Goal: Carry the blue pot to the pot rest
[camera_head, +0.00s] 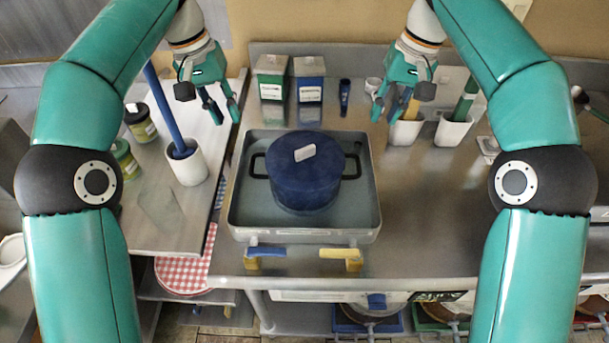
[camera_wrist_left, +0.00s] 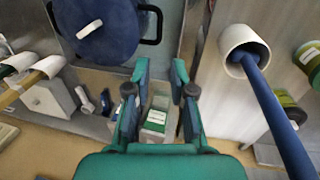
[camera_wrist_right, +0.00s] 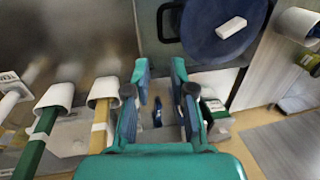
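The blue pot (camera_head: 318,190) with a lid, a white lid knob and black side handles stands in a grey square basin (camera_head: 250,228) on the metal counter. It also shows in the left wrist view (camera_wrist_left: 115,45) and the right wrist view (camera_wrist_right: 205,40). My left gripper (camera_head: 222,118) is open and empty, behind and left of the pot. My right gripper (camera_head: 393,118) is open and empty, behind and right of it. Neither touches the pot. I cannot make out which thing is the pot rest; a red checked round mat (camera_head: 183,272) lies low at the front left.
A white cup with a blue rod (camera_head: 187,165) and jars (camera_head: 140,123) stand on the left board. Green and blue boxes (camera_head: 309,85) stand behind the basin. White cups (camera_head: 453,130) with handled tools stand at right. Blue and yellow handles (camera_head: 340,254) project in front.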

